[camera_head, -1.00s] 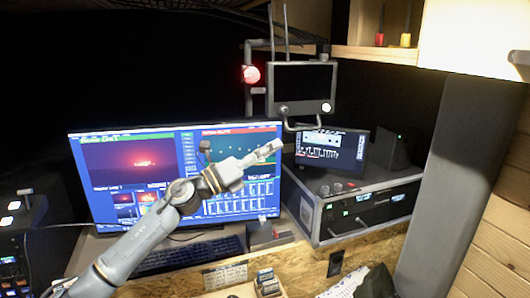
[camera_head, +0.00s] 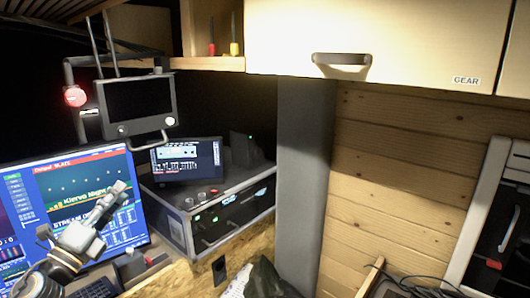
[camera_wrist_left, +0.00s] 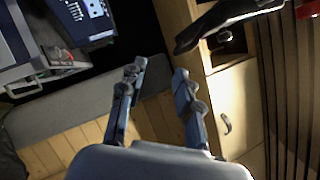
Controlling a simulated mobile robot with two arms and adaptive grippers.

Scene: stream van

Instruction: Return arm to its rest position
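My left gripper (camera_head: 82,208) is at the lower left of the head view, in front of the right part of the large lit monitor (camera_head: 75,190). Its grey arm is mostly cut off by the frame's lower left corner. In the left wrist view the two dark fingers of the left gripper (camera_wrist_left: 159,78) stand apart with nothing between them. The gripper is open and empty, and I see no contact with anything. My right gripper is in neither view.
A rack case (camera_head: 215,215) with a small screen (camera_head: 187,160) stands right of the monitor. A small display (camera_head: 137,106) and a red lamp (camera_head: 75,96) are above. A cabinet door handle (camera_head: 341,60) is at upper right. The wooden wall (camera_head: 400,170) lies beyond a grey pillar (camera_head: 303,180).

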